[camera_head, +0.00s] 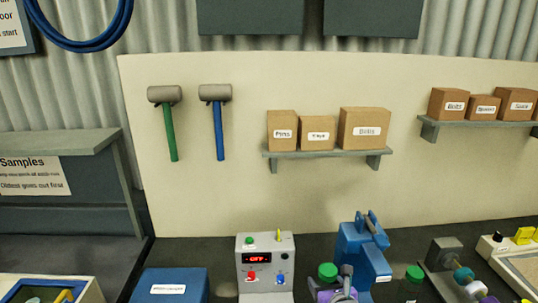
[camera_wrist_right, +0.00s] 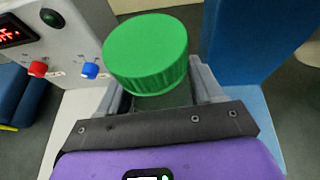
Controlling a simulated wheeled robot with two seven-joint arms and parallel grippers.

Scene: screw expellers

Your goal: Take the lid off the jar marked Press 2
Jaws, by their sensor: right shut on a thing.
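A jar with a ribbed green lid (camera_wrist_right: 146,52) stands in front of my right wrist camera; the lid also shows in the head view (camera_head: 327,271). The jar's dark body (camera_wrist_right: 163,98) shows just under the lid, between the fingers of my right gripper (camera_wrist_right: 163,94). The right gripper is shut on the jar, with its fingers at either side below the lid. The lid sits on top of the body. A second green-lidded jar (camera_head: 412,274) stands further right in the head view. No Press 2 label is readable on either jar. My left gripper is not in view.
A grey control box (camera_head: 265,266) with an OFF display stands left of the gripped jar. A blue press (camera_head: 362,250) stands close on its right. A blue box (camera_head: 170,285) is at the lower left, and machine parts (camera_head: 455,270) are at the right.

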